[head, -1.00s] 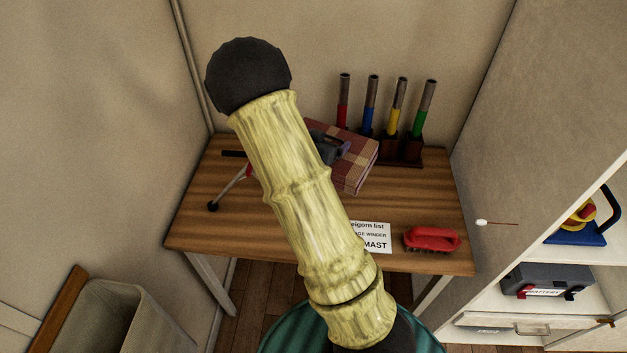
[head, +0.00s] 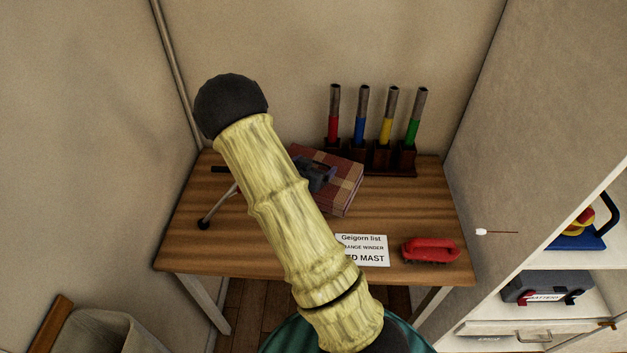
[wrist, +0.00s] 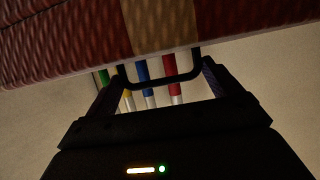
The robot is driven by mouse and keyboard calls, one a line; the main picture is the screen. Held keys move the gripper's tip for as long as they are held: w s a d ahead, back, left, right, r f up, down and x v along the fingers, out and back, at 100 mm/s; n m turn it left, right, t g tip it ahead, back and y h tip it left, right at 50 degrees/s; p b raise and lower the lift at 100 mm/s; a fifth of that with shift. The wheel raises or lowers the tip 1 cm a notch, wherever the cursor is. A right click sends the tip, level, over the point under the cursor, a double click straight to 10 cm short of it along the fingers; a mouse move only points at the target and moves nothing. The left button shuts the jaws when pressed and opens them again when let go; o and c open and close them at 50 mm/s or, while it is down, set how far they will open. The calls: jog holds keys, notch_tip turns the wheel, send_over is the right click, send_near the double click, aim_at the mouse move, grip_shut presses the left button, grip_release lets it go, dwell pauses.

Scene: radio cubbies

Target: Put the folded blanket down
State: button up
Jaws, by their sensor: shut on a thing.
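The folded blanket (head: 345,192) is a flat plaid bundle in red, brown and tan over the back middle of the wooden table. My gripper (head: 318,172) is shut on it at its left side, partly hidden behind my arm. In the wrist view the blanket (wrist: 75,45) fills the top, and a dark U-shaped handle (wrist: 160,86) shows between my gripper's fingers (wrist: 160,88). I cannot tell whether the blanket's underside touches the table. My arm hides part of its left side.
The wooden table (head: 200,255) holds tubes with coloured bands in a rack (head: 405,168) behind the blanket, a printed card (head: 365,250), a red-handled brush (head: 430,250) and a dark-tipped rod (head: 215,208). White shelves (head: 545,262) stand at right. A bin (head: 100,335) is lower left.

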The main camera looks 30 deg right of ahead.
jog(key=shift+f, duration=0.2)
jog(key=shift+s+d, duration=0.15)
notch_tip(320, 180, down, 4)
dwell(0.4)
jog(key=shift+f, duration=0.1)
jog(key=o, duration=1.6)
jog(key=shift+f, duration=0.1)
